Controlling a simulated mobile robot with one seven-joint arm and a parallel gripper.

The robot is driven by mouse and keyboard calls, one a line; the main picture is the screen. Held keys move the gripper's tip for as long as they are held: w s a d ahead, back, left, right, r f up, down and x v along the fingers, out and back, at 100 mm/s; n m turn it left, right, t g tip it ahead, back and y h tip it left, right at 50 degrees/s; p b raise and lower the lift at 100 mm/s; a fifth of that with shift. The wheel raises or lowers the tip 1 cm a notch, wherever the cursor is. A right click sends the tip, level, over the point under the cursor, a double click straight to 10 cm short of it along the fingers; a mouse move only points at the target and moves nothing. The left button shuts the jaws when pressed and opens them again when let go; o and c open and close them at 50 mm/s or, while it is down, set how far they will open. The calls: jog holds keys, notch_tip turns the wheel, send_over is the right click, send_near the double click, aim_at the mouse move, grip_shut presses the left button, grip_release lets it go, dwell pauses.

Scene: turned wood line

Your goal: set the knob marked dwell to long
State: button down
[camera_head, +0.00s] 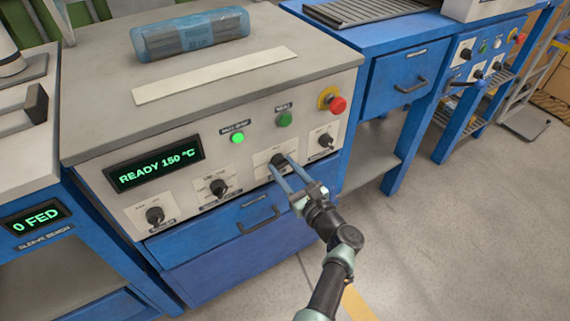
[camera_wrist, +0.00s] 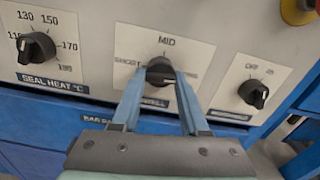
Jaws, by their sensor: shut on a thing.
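The dwell knob (camera_head: 278,159) is black, on a pale plate on the front panel of the blue and cream machine. In the wrist view the knob (camera_wrist: 159,67) sits under the word MID, with a word like SHORT at its left. The word at its right is partly covered by a finger and hard to read. The label below is partly hidden and ends in WELL. My gripper (camera_wrist: 160,76) has its two blue fingers on either side of the knob, shut on it. The knob's pointer appears to face up toward MID. In the head view my gripper (camera_head: 280,164) reaches the knob from the lower right.
The seal heat knob (camera_wrist: 37,47) is left of the dwell plate and an off/on knob (camera_wrist: 253,93) is right. A red stop button (camera_head: 337,105) is at the panel's upper right. The display (camera_head: 154,163) reads READY 150 °C. A drawer handle (camera_head: 259,220) is below.

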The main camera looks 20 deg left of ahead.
jog(key=shift+m, duration=0.7)
jog(key=shift+p, duration=0.3)
jog(key=shift+c, duration=2.1)
grip_release()
jog(key=p+v, duration=0.4)
jog(key=v, duration=0.9)
